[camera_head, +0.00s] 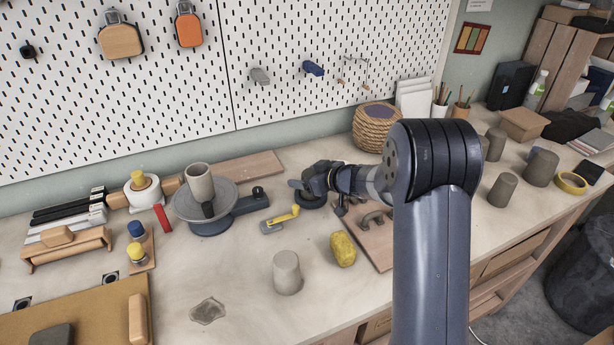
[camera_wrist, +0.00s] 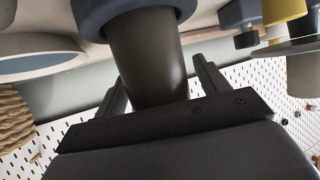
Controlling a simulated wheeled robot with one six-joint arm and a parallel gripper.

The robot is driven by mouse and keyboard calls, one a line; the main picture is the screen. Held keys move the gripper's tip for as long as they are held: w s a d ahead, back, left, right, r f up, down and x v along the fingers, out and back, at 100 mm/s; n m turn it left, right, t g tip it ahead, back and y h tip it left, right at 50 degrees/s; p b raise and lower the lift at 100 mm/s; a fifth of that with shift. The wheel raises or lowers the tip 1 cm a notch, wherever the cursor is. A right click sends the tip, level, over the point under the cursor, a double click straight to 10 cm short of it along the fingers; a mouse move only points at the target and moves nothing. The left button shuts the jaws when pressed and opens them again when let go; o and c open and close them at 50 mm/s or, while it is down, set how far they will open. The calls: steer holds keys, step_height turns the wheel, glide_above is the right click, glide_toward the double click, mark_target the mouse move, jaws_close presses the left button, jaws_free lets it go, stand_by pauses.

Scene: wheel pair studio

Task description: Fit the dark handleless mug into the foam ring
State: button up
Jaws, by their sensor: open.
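The dark handleless mug (camera_wrist: 148,70) stands between the two fingers of my gripper (camera_wrist: 160,85) in the wrist view, which looks upside down. My fingers are open, one on each side of the mug. The mug's lower end meets the dark blue-grey foam ring (camera_wrist: 95,14) and appears to be inside it; how deep it sits is hidden. In the head view my gripper (camera_head: 305,183) is just above the ring (camera_head: 311,201) on the bench. The mug is mostly hidden there by my gripper and cannot be clearly picked out.
A yellow-handled tool (camera_head: 283,220) and a turntable (camera_head: 183,205) bearing a grey cup (camera_head: 200,183) are left of the ring. A yellow sponge (camera_head: 343,250) and a grey cup (camera_head: 287,272) are nearer. A woven basket (camera_head: 376,128) stands behind. Pegboard (camera_head: 330,40) bounds the back.

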mark_target(307, 171)
steer(key=shift+r, duration=0.15)
steer(key=shift+s+d+r, duration=0.15)
steer(key=shift+d, duration=0.05)
steer(key=v, duration=1.1)
steer(key=shift+s+d, duration=0.15)
steer(key=x, duration=1.2)
step_height(307, 171, up, 2)
steer(key=shift+r+p, duration=0.2)
steer(key=shift+p, duration=0.1)
steer(key=shift+r, duration=0.45)
